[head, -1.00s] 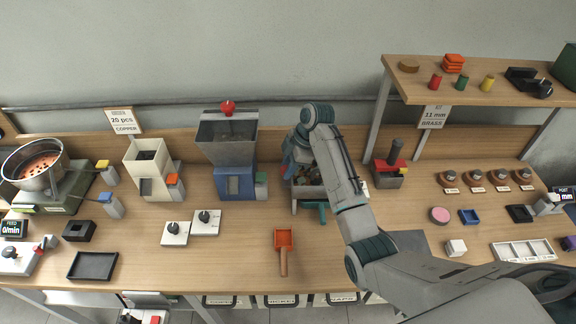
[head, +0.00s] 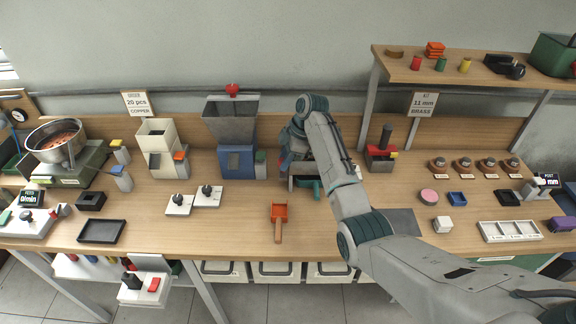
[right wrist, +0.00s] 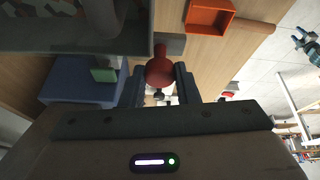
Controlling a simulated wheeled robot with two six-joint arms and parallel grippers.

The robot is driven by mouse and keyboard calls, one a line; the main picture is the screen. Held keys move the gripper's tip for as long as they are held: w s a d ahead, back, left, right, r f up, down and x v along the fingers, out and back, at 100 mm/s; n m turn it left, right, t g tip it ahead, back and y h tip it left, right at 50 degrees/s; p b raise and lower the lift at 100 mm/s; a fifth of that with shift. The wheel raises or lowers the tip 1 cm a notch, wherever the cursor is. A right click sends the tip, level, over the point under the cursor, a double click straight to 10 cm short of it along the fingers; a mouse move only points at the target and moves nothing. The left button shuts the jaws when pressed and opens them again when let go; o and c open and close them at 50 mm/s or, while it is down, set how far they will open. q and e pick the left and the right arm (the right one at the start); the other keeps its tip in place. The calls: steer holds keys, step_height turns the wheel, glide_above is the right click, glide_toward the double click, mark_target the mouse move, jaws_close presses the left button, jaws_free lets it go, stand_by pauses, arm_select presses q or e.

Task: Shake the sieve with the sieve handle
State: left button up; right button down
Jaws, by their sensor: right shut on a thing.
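The sieve handle, a round red knob (right wrist: 160,71) on a short stem, sits between the fingers of my right gripper (right wrist: 160,82). The gripper is shut on it at the sieve's left end. My left gripper is out of view.
A blue hopper machine (head: 236,160) stands close to the left of the gripper. An orange scoop (head: 279,213) lies in front on the bench. A grey post with a red part (head: 382,150) stands to the right. The bench front centre is mostly clear.

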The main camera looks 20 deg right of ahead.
steer(key=shift+w+r, duration=0.1)
steer(key=shift+w, duration=0.2)
steer(key=c, duration=1.2)
jaws_free()
steer(key=shift+d, duration=0.1)
steer(key=shift+c, duration=0.2)
steer(key=shift+o, duration=0.7)
steer(key=shift+s, duration=0.2)
steer(key=shift+d+r, duration=0.1)
steer(key=shift+r, duration=0.15)
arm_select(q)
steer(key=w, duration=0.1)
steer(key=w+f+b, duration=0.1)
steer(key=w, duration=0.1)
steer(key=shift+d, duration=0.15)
arm_select(e)
steer(key=v, duration=1)
steer(key=shift+r, duration=0.25)
steer(key=shift+s, duration=0.1)
